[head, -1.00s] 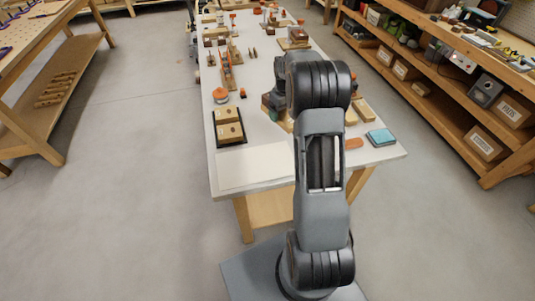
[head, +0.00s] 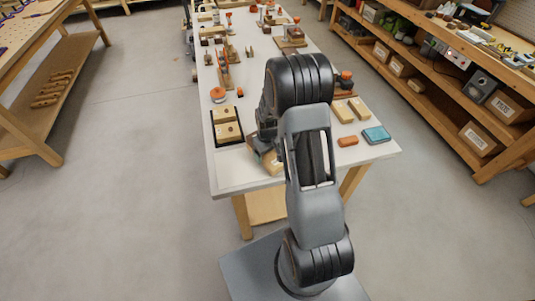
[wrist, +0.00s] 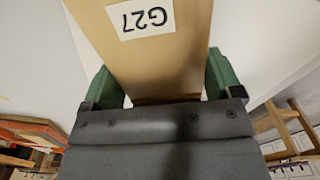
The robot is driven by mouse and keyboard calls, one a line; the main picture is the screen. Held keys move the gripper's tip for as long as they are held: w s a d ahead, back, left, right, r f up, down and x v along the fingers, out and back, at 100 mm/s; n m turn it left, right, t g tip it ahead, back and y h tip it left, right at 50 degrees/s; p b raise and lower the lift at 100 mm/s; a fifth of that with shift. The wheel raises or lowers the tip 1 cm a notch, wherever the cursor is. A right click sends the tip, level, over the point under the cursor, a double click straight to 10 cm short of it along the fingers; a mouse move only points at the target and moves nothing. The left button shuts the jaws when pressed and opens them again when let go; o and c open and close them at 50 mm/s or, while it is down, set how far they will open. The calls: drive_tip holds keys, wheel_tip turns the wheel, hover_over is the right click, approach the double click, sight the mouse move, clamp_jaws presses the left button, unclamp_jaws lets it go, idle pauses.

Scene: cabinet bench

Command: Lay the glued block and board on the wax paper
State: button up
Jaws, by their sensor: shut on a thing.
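My gripper (wrist: 160,84) has green fingers on both sides of a tan wooden piece with a white "G27" label, part of the glued block and board (wrist: 160,55). I cannot tell the block from the board here. In the head view, part of the glued block and board (head: 270,160) shows beside my arm, low over the bench's near end. My arm hides most of the gripper there. The wax paper (head: 235,172) is a pale sheet at the near left corner of the bench, partly covered by my arm and the held piece. Contact with the paper cannot be told.
A dark tray (head: 227,128) with wooden blocks lies just behind the paper. An orange piece (head: 347,141), a blue box (head: 376,135) and wooden blocks (head: 351,109) lie to the right. Clamps and small parts crowd the far bench.

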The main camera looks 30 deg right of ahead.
drive_tip(key=shift+w+f, duration=0.1)
drive_tip(key=shift+f, duration=0.8)
drive_tip(key=shift+f, duration=0.2)
drive_tip(key=o, duration=0.8)
drive_tip(key=shift+r, duration=0.1)
